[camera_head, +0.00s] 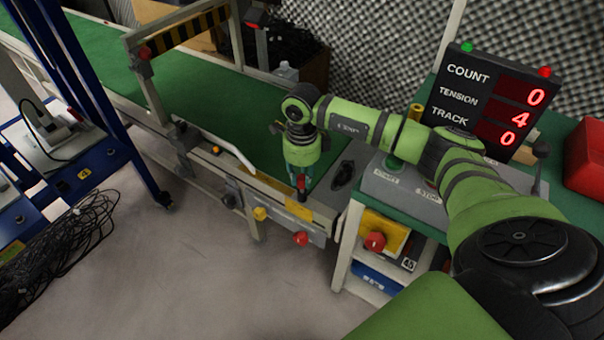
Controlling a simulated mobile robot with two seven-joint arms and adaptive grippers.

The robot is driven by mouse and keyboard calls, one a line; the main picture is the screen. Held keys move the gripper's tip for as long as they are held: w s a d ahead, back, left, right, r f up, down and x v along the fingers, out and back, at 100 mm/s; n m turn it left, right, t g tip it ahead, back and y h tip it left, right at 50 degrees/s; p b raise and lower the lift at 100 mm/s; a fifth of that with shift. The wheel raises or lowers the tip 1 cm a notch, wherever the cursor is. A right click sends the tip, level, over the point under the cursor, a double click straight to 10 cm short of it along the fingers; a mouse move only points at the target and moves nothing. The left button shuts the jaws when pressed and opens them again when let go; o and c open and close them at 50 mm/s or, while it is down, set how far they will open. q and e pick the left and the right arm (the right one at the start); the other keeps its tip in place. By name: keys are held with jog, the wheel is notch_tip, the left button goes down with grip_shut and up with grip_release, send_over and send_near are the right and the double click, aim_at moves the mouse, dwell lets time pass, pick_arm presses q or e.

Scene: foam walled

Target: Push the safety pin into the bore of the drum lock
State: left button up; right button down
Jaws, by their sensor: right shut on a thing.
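My right arm comes in from the right and reaches over the near end of the conveyor. Its gripper (300,172) points down and is shut on a small red piece, which looks like the safety pin (301,186). The pin is just above or at the conveyor's side rail; I cannot tell whether it touches anything. The drum lock and its bore cannot be made out clearly; the gripper and pin cover that spot. My left gripper is out of view.
The green conveyor belt (225,105) runs back to the upper left. Red knobs (301,239) stick out from its frame. Right of it stand a grey control box (385,185), a display (490,103) reading COUNT 0, TENSION 4, TRACK 0, and a red bin (585,160). Cables (60,245) lie at left.

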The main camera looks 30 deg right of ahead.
aim_at(302, 177)
jog(key=shift+f+b, duration=0.35)
jog(key=shift+f, duration=0.25)
jog(key=c, duration=1)
grip_release()
jog(key=shift+o, duration=0.2)
notch_tip(302, 177, up, 12)
